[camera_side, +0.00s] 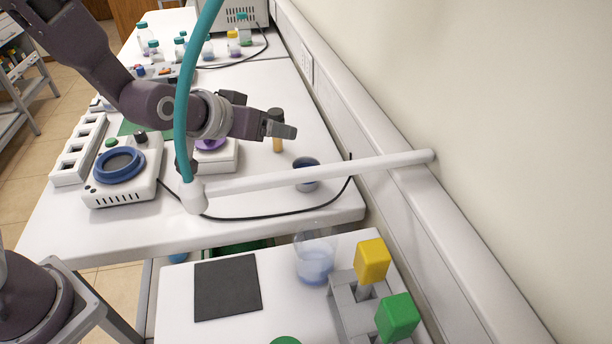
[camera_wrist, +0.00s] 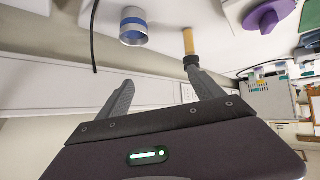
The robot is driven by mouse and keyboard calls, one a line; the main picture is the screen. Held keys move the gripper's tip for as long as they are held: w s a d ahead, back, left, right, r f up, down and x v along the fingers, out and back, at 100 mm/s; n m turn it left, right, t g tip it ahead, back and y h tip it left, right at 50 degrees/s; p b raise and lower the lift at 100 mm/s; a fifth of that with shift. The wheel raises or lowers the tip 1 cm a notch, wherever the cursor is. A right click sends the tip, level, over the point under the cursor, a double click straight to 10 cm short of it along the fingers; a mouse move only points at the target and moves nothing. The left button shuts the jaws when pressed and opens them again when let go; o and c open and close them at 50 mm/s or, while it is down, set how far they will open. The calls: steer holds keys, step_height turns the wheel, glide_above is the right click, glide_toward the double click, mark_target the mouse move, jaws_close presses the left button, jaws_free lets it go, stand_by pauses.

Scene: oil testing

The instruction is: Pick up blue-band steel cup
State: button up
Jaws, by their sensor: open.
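The blue-band steel cup (camera_side: 307,184) stands upright on the far white table, near its right edge; a white bar crosses in front of its lower part in the side view. In the wrist view the cup (camera_wrist: 133,27) is silver with a blue band, at the top left, beyond the fingers. My gripper (camera_side: 285,131) is up and to the left of the cup in the side view, above the table. In the wrist view my gripper (camera_wrist: 163,88) has its two fingers spread, with nothing between them.
A yellow-bodied, dark-ended upright item (camera_side: 277,145) is close to my fingers. A purple-topped device (camera_side: 211,152) and blue-ringed device (camera_side: 119,165) stand left. The white bar (camera_side: 320,174) and black cable (camera_side: 270,217) are near the cup. A clear beaker (camera_side: 315,261) stands on the front table.

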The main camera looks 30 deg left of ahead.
steer(key=w+f, duration=0.1)
steer(key=f, duration=0.1)
steer(key=w+f+t+y, duration=0.1)
steer(key=f, duration=0.2)
steer(key=w+f+t, duration=0.1)
steer(key=f, duration=0.1)
steer(key=shift+w+d+f+y, duration=0.15)
steer(key=shift+w+f+y, duration=0.05)
steer(key=shift+w+y, duration=0.15)
steer(key=shift+d+f+m+t, duration=0.15)
steer(key=shift+d+f+m, duration=0.05)
steer(key=shift+f, duration=0.25)
steer(key=shift+d+f+m+t, duration=0.15)
steer(key=shift+d+f+m, duration=0.05)
steer(key=shift+f, duration=0.25)
steer(key=d, duration=0.1)
steer(key=d+f+h, duration=0.1)
steer(key=d, duration=0.1)
steer(key=shift+s+d+f+m+h, duration=0.2)
steer(key=shift+s+d+m+h, duration=0.05)
steer(key=shift+s+m, duration=0.15)
steer(key=x, duration=0.7)
steer(key=shift+d, duration=0.2)
jaws_close()
